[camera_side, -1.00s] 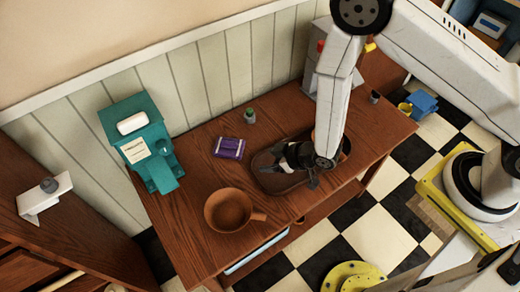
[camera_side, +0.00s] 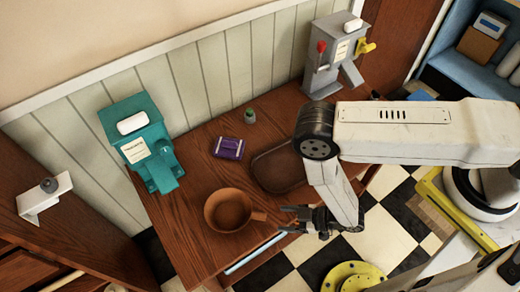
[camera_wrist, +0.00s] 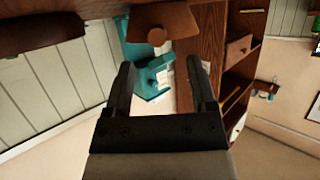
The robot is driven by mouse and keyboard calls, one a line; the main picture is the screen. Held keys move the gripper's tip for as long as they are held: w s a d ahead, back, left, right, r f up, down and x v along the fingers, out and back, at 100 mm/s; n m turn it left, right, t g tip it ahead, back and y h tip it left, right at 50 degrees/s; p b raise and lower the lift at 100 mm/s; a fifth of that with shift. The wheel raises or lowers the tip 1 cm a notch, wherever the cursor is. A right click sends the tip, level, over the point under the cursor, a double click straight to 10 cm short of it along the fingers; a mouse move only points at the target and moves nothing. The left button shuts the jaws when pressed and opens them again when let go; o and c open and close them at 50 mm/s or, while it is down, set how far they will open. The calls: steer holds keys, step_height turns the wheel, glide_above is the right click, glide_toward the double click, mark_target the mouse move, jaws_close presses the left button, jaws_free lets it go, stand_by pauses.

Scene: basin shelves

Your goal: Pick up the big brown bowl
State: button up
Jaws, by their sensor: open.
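The big brown bowl (camera_side: 228,211) stands upright on the wooden table, with its short handle pointing right. In the wrist view the bowl (camera_wrist: 165,18) is at the top, ahead of the fingers, its handle facing them. My gripper (camera_side: 284,219) is open and empty near the table's front edge, to the right of the bowl and apart from it. In the wrist view the gripper's two fingers (camera_wrist: 160,68) are spread with nothing between them.
A brown tray (camera_side: 285,185) lies right of the bowl, beside a purple box (camera_side: 228,148) and a small green-topped jar (camera_side: 250,116). A teal machine (camera_side: 140,140) stands at the left back, a grey dispenser (camera_side: 332,62) at the right back.

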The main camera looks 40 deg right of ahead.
mark_target(261, 217)
steer(key=shift+x, duration=1.35)
steer(key=shift+x, duration=2.55)
steer(key=shift+w+d, duration=0.1)
steer(key=shift+w, duration=0.05)
jaws_close()
